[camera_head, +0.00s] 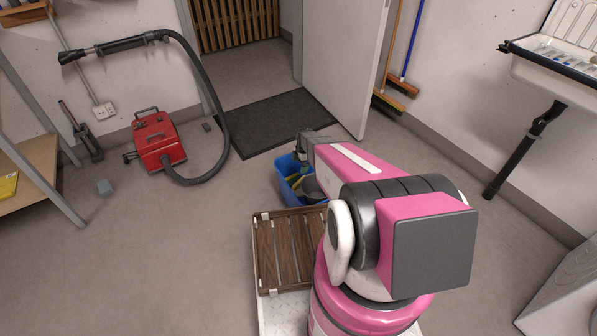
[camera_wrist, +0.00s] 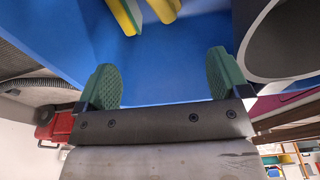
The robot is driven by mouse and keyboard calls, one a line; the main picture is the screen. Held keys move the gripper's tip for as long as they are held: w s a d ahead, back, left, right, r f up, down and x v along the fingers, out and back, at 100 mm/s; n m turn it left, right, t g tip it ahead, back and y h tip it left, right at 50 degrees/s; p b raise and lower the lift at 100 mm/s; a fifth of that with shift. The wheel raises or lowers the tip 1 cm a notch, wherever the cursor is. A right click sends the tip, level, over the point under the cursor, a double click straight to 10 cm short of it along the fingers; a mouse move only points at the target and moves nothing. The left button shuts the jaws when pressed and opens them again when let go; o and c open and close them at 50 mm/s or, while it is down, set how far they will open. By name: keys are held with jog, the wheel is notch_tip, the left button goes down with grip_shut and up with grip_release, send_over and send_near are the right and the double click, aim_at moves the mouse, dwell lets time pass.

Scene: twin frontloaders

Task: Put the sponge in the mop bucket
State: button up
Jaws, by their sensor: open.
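The blue mop bucket (camera_head: 287,164) stands on the floor near the dark mat, partly hidden by my arm. In the wrist view its blue inside (camera_wrist: 165,50) fills much of the picture. A yellow-and-green sponge (camera_wrist: 123,14) shows at the top of the wrist view, against the blue of the bucket and cut off by the edge. Another yellow piece (camera_wrist: 163,8) is beside it; I cannot tell whether it belongs to the sponge. My gripper (camera_wrist: 165,78) is at the bucket, its green-padded fingers spread with nothing between them. It appears apart from the sponge.
A grey round opening (camera_wrist: 285,38) is at the right of the bucket in the wrist view. A red vacuum cleaner (camera_head: 158,142) with a black hose stands at the left. A dark mat (camera_head: 270,122) lies by the open door (camera_head: 343,60). Brooms (camera_head: 400,80) lean on the wall.

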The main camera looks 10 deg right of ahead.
jog(key=s+r+m+h, duration=0.1)
jog(key=s+r+m, duration=0.9)
jog(key=r, duration=0.5)
jog(key=s+r+m, duration=1.1)
jog(key=s+r, duration=0.4)
jog(key=r, duration=0.1)
jog(key=shift+d+m+t+h, duration=0.15)
jog(key=shift+m+t+h, duration=0.15)
jog(key=shift+h, duration=0.1)
jog(key=shift+s, duration=0.15)
